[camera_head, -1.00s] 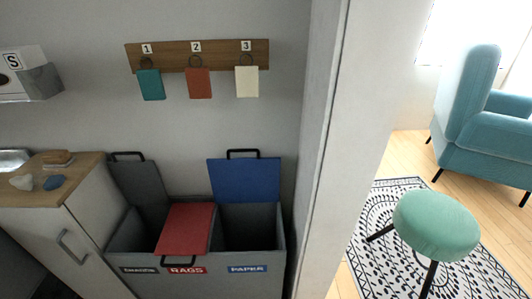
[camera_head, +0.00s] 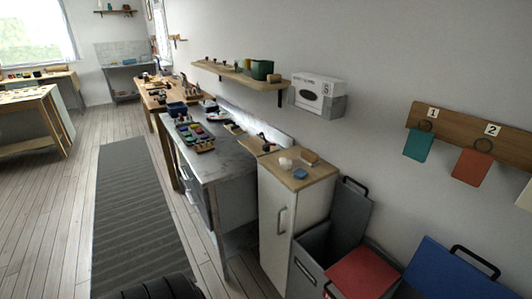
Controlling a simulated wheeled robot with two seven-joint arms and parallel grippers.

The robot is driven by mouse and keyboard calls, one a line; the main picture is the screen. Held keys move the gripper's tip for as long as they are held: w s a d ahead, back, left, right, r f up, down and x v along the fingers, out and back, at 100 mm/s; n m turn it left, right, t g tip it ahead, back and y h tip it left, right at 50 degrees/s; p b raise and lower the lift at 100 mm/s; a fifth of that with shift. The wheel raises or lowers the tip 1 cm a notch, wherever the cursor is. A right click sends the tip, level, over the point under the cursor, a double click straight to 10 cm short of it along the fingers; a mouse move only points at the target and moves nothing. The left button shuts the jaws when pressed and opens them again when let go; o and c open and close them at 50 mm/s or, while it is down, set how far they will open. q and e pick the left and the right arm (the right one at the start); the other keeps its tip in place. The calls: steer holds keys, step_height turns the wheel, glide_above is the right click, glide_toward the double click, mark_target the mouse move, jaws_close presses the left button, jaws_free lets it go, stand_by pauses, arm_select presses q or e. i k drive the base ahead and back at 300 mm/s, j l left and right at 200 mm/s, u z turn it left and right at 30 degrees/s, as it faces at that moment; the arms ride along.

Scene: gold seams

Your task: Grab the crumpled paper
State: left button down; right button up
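I cannot make out any crumpled paper for certain. A small whitish lump (camera_head: 286,163) lies on the wooden top of the white cabinet, beside a blue piece (camera_head: 300,173) and a brown block (camera_head: 309,157); it is too small to tell what it is. The sorting bin (camera_head: 311,262) stands at the lower right, with its grey lid up, a red lid (camera_head: 363,272) lying flat and a blue lid (camera_head: 453,270) at the right. Neither of my grippers is in view.
A grey workbench (camera_head: 217,159) with several small items stands left of the white cabinet (camera_head: 272,218). A striped runner (camera_head: 134,215) covers open floor at the left. Another table (camera_head: 28,103) stands far left. A wall shelf (camera_head: 232,73) and tag rack (camera_head: 466,128) hang at the right.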

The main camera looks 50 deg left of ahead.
mark_target(286, 164)
steer(key=u, duration=1.5)
steer(key=z, duration=0.7)
steer(key=j+z, duration=0.35)
steer(key=z, duration=0.15)
steer(key=j+z, duration=0.8)
steer(key=z, duration=0.15)
steer(key=k+j+z, duration=0.1)
steer(key=j+z, duration=0.2)
steer(key=z, duration=0.15)
